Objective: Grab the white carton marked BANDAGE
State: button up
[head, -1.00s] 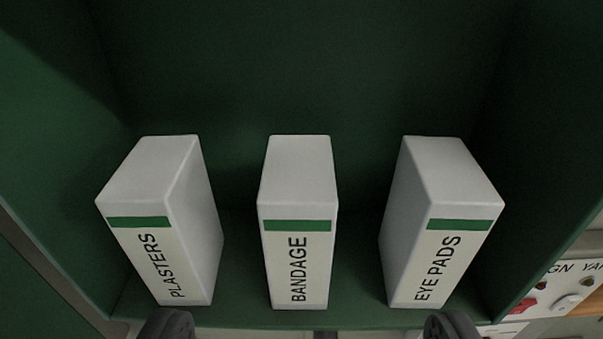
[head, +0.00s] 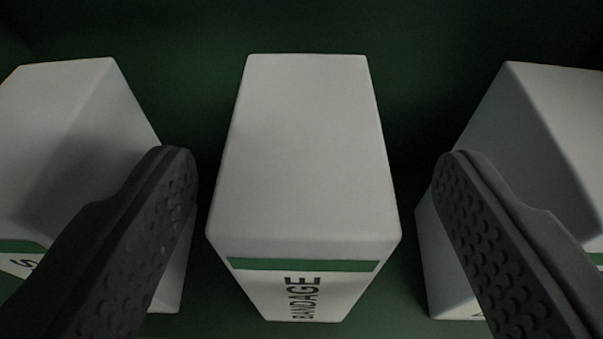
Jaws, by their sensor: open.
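The white carton marked BANDAGE (head: 305,160) stands upright in the middle of the head view, with a green stripe and black lettering on its front; the lower end of the front is cut short by the steep view. My gripper (head: 312,165) is open, with one dark, studded finger on each side of the carton. A dark gap shows between each finger and the carton's sides, and nothing is held.
A white carton (head: 75,130) stands close on the left, partly behind my left finger. Another white carton (head: 550,130) stands on the right, partly behind my right finger. The dark green cabinet back (head: 200,30) lies behind them.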

aim_at(303, 148)
jog(key=p+x, duration=0.1)
jog(key=x, duration=0.3)
jog(key=shift+w+a+f, duration=0.1)
jog(key=c, duration=1.1)
